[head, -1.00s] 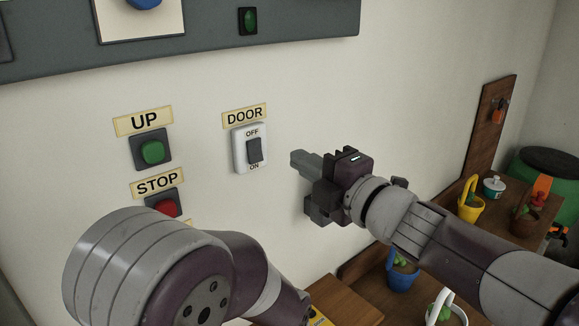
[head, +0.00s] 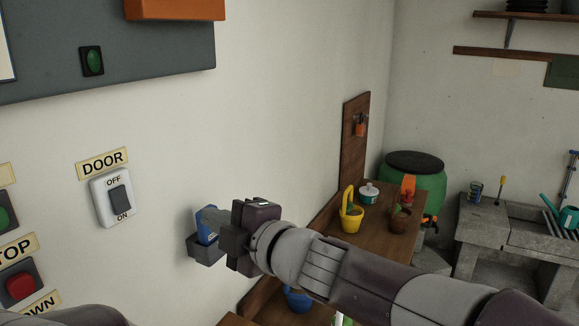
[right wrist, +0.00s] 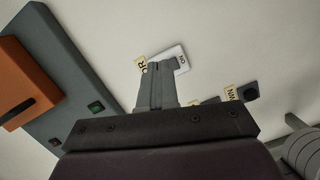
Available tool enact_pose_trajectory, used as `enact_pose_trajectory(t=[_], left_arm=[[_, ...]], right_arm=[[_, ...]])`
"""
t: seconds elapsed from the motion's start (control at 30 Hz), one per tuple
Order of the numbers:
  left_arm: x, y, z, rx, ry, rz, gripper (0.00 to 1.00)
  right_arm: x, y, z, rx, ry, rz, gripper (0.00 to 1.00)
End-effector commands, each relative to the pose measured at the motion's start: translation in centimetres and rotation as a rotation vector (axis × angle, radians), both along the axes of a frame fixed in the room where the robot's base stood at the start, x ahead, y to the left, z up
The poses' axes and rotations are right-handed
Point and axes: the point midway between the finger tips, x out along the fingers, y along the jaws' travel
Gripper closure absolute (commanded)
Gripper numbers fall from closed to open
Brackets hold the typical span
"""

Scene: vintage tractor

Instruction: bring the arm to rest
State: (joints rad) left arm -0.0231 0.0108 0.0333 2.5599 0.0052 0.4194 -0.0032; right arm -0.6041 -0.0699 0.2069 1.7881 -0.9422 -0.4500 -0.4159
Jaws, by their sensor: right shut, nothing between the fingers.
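My right gripper (head: 212,218) is in the middle of the head view, close to the pale wall and pointing left. It is shut and empty. It is to the right of and lower than the white DOOR switch (head: 113,199), clearly apart from it in that view. In the right wrist view the closed fingers (right wrist: 157,75) extend toward the wall, and the white switch plate (right wrist: 178,55) shows partly hidden behind their tips. My left gripper is out of view.
A red STOP button (head: 20,286) is at lower left, and a grey panel (head: 150,50) hangs above. A green barrel (head: 425,188) and a stone sink (head: 490,220) are farther back.

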Motion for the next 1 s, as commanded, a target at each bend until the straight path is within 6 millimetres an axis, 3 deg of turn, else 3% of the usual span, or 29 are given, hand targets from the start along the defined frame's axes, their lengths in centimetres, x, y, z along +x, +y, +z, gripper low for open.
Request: enact_pose_trajectory(t=[0.1, 0.2, 0.27, 0.3, 0.43, 0.5, 0.6, 0.7, 1.0], left_arm=[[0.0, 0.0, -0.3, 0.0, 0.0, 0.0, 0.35], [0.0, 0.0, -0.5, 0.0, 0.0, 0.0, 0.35], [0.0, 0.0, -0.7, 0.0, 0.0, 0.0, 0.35], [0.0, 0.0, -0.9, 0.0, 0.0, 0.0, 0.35], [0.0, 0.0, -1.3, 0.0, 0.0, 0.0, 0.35], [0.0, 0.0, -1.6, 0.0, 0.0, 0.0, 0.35], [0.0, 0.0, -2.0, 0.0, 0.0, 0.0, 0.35], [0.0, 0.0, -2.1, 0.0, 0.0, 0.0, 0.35], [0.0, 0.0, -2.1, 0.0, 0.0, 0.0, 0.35]], right_arm=[[2.7, -5.9, -9.1, 0.029, 0.422, -0.32, 1.0], [2.5, -12.8, -17.2, 0.062, 0.762, -0.628, 1.0], [1.1, -17.1, -21.7, 0.087, 0.952, -0.816, 1.0], [-0.4, -19.8, -24.5, 0.104, 1.074, -0.94, 1.0], [-7.1, -26.8, -31.4, 0.177, 1.426, -1.311, 1.0], [-10.6, -29.3, -33.7, 0.222, 1.569, -1.467, 1.0], [-13.8, -32.0, -35.7, 0.301, 1.686, -1.616, 1.0], [-13.8, -33.6, -35.9, 0.356, 1.694, -1.665, 1.0], [-13.8, -33.8, -35.9, 0.36, 1.695, -1.668, 1.0]])
